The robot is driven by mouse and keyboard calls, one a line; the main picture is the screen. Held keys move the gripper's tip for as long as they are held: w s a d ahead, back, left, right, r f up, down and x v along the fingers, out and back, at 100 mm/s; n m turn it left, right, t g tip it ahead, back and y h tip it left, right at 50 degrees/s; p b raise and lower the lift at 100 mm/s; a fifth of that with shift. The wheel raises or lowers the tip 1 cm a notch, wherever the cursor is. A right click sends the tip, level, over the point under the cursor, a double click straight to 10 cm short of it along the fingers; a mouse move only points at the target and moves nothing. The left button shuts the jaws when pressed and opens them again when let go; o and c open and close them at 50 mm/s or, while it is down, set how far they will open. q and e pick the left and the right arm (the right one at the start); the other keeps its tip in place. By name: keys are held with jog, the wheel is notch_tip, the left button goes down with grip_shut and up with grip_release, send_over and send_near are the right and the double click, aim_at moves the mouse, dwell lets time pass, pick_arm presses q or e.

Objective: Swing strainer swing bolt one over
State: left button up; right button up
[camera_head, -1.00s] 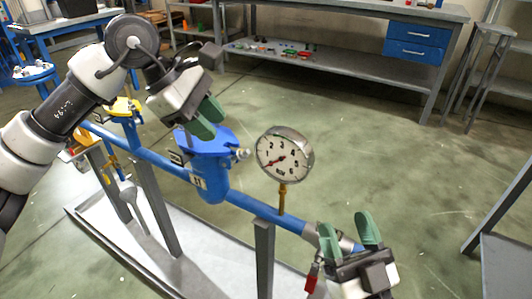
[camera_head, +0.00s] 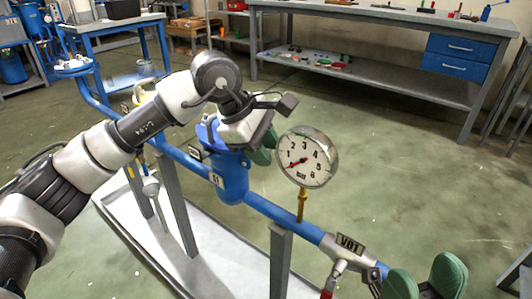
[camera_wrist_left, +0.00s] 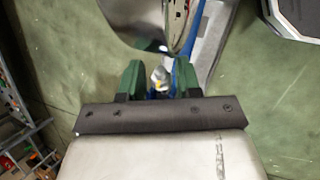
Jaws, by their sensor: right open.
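The blue strainer (camera_head: 233,175) sits in the blue pipe, with its lid and near-side swing bolt mostly covered by my left gripper in the head view. My left gripper (camera_head: 264,147) is at the strainer's right side, beside the lid. In the left wrist view its green fingers (camera_wrist_left: 159,80) stand apart, with a small metal bolt end (camera_wrist_left: 160,74) showing between them. A gap shows on both sides, and I cannot tell whether either finger touches it. My right gripper (camera_head: 427,284) is open and empty at the bottom right, beside the pipe's near end.
A pressure gauge (camera_head: 307,158) stands on the pipe just right of my left gripper. A tagged valve (camera_head: 340,258) with a red handle is near the right gripper. Grey posts (camera_head: 281,262) carry the pipe over a pale tray (camera_head: 228,262). Open floor lies to the right.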

pick_arm(q)
jog(key=shift+d+f, duration=0.1)
jog(key=shift+f, duration=0.15)
grip_shut()
jog(key=shift+s+d+f+t+y, duration=0.15)
jog(key=shift+d+f+t+y, duration=0.2)
jog(key=shift+y, duration=0.25)
jog(key=shift+a, duration=0.1)
jog(key=shift+r, duration=0.1)
grip_release()
